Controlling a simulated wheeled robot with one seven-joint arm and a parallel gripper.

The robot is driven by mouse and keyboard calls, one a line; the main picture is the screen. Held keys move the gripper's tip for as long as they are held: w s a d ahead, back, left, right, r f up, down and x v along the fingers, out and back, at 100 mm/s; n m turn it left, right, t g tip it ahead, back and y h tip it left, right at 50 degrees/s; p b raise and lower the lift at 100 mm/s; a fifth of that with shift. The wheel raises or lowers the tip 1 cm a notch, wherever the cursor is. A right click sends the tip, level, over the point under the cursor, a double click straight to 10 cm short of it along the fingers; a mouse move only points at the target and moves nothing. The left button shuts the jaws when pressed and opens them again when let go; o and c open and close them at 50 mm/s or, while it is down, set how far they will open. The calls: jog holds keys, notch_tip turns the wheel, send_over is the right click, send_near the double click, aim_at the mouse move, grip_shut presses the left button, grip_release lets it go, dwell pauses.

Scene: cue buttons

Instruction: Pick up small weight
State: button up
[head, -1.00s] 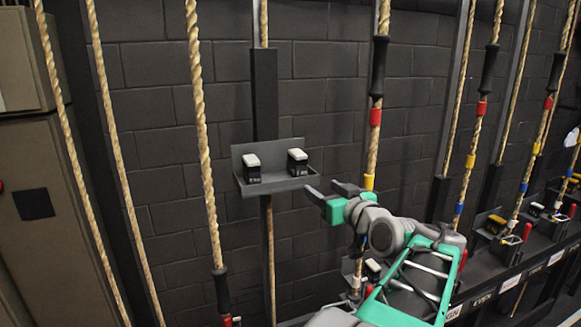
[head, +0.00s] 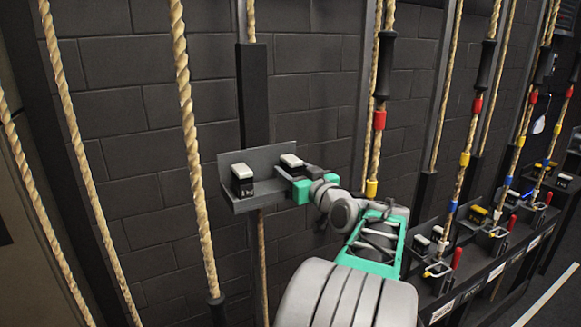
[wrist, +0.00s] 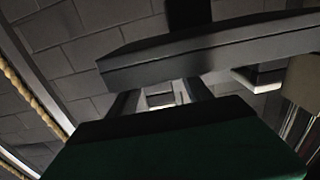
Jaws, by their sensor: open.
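Two small weights, dark blocks with white tops, stand on a grey shelf (head: 236,205) in the head view. The left weight (head: 242,180) is clear of my gripper. The right weight (head: 291,161) is partly hidden by my gripper (head: 288,174), which is open at the shelf's right end. I cannot tell whether the fingers are around that weight or just in front of it. In the wrist view my fingers (wrist: 160,97) point towards the shelf, whose grey edge (wrist: 200,52) crosses above them. A pale patch shows between the fingers.
A dark post (head: 252,95) and a rope (head: 262,265) run above and below the shelf. A thick rope (head: 188,110) hangs to the left, and a rope with a red band (head: 379,120) to the right. A rail with several rope locks (head: 498,233) lies at the right.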

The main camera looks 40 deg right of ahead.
jog(key=shift+x, duration=0.85)
jog(key=shift+s, duration=0.1)
grip_shut()
dwell(0.4)
jog(key=shift+r, duration=0.2)
